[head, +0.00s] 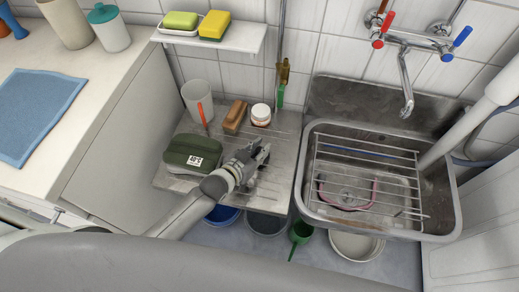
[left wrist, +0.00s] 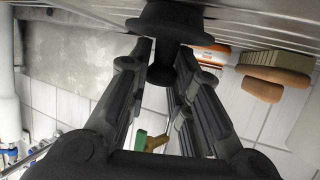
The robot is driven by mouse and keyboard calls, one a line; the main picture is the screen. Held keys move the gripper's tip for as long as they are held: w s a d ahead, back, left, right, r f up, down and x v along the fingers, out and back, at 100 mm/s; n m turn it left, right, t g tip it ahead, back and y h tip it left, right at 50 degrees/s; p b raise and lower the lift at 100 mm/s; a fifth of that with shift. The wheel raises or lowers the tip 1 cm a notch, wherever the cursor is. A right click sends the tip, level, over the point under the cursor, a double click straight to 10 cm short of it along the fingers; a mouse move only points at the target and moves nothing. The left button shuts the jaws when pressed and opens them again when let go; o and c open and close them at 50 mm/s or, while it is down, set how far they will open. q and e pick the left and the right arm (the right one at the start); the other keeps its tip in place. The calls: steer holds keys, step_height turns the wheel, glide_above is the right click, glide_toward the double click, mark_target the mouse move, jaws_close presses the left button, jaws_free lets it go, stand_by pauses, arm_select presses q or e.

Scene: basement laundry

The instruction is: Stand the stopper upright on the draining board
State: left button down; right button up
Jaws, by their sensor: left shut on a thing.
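My left gripper (head: 262,153) is over the front part of the grey ribbed draining board (head: 284,150), left of the sink. In the left wrist view the gripper (left wrist: 178,65) is shut on the black stopper (left wrist: 172,24). The fingers grip its narrower stem (left wrist: 186,72), and its wide round end points toward the board (left wrist: 262,28). The wide end is close to the board; I cannot tell whether it touches. In the head view the gripper mostly hides the stopper. My right gripper is not in view.
A green labelled box (head: 193,153) sits close left of the gripper. The sink (head: 308,190) with a wire rack (head: 368,150) is to the right. Bare board lies between gripper and sink.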

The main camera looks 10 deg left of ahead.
arm_select(q)
steer(key=shift+f, duration=0.15)
steer(key=c, duration=1.3)
jaws_free()
steer(key=shift+r, duration=0.2)
steer(key=shift+s, duration=0.2)
steer(key=p+v, duration=0.1)
steer(key=v, duration=1)
steer(key=shift+s+a+r, duration=0.15)
steer(key=shift+s+a, duration=0.1)
